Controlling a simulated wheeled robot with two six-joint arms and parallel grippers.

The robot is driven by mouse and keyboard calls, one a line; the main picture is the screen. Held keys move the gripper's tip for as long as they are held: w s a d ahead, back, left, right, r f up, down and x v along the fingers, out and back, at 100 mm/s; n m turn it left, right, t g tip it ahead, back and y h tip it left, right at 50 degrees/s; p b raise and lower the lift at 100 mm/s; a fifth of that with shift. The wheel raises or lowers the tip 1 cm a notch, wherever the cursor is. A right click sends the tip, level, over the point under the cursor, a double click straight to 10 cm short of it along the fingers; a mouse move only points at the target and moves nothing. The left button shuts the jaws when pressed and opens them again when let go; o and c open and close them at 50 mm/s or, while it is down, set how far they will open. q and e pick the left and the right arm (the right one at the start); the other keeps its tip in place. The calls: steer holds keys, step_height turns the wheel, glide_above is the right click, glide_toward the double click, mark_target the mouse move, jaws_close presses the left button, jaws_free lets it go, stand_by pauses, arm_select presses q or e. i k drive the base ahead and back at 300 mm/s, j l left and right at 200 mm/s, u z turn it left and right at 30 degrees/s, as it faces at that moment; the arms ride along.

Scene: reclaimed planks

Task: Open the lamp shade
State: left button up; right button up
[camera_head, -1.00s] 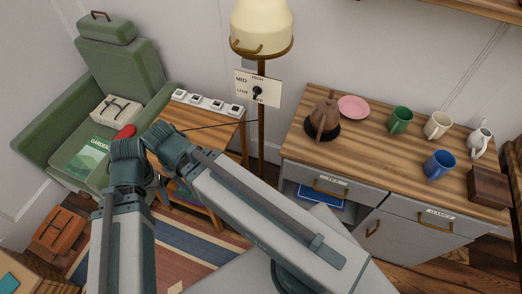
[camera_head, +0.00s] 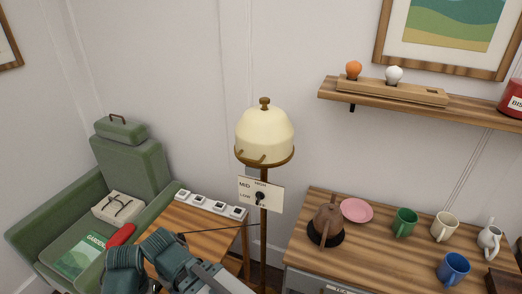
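The lamp shade (camera_head: 264,136) is a cream dome with a brown rim and a brown knob on top, in the middle of the head view. It looks closed on its rim. A small brown handle shows at its lower front left. It stands on a thin brown pole (camera_head: 264,232) with a white dial plate (camera_head: 261,194) marked LOW, MID and HIGH. Parts of my arms show at the bottom centre, below and left of the lamp, apart from the shade. Neither gripper's fingers can be seen.
A side table (camera_head: 205,232) with several white switches stands left of the pole. A green armchair (camera_head: 130,165) is further left. A cabinet (camera_head: 370,240) with mugs and a teapot is at right. A wall shelf (camera_head: 420,105) with two bulbs hangs above it.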

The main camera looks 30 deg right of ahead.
mark_target(263, 134)
steer(key=i+j, duration=0.25)
steer(key=i+j+z, duration=0.25)
steer(key=j, duration=0.25)
steer(key=z, duration=1.55)
